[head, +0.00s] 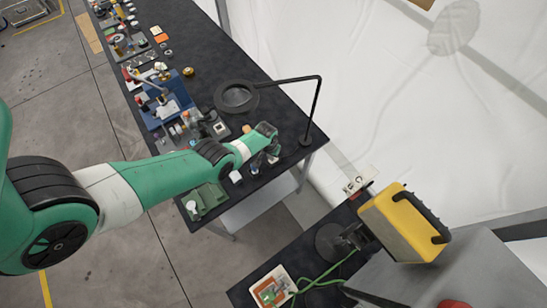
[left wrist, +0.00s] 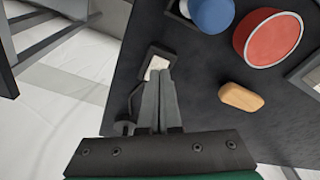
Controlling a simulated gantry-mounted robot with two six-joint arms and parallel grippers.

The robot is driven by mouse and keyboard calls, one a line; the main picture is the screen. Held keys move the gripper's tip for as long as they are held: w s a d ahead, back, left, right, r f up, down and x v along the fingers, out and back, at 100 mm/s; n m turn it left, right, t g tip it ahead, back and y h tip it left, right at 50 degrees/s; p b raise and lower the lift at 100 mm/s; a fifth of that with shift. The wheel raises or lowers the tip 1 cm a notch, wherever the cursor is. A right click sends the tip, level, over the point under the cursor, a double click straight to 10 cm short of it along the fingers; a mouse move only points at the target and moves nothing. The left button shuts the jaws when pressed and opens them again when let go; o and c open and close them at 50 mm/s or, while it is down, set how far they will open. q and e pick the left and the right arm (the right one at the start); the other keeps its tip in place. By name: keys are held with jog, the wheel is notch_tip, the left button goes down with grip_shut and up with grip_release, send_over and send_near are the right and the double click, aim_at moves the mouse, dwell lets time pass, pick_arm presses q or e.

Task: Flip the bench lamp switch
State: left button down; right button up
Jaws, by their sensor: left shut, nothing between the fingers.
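The bench lamp (head: 237,97) has a round dark head, a thin black arm and a post standing near the bench's right edge. In the left wrist view, a small dark box with a white rocker (left wrist: 155,64), which looks like the switch, lies on the dark bench top. My left gripper (left wrist: 160,76) is shut and empty, its fingertips at the near side of the box, covering part of it. I cannot tell whether they touch. In the head view, my left gripper (head: 270,157) is low over the bench near the lamp post; I cannot make out the switch there. My right gripper is not in view.
In the left wrist view, a tan block (left wrist: 240,97), a red round container (left wrist: 273,38) and a blue round object (left wrist: 212,14) lie right of the fingers. A green tray (head: 206,201) sits at the bench's near end. A yellow box-shaped device (head: 400,225) stands on another surface.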

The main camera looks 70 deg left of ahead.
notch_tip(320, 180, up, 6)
jog(key=p, duration=0.4)
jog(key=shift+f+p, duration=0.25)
jog(key=shift+p, duration=0.05)
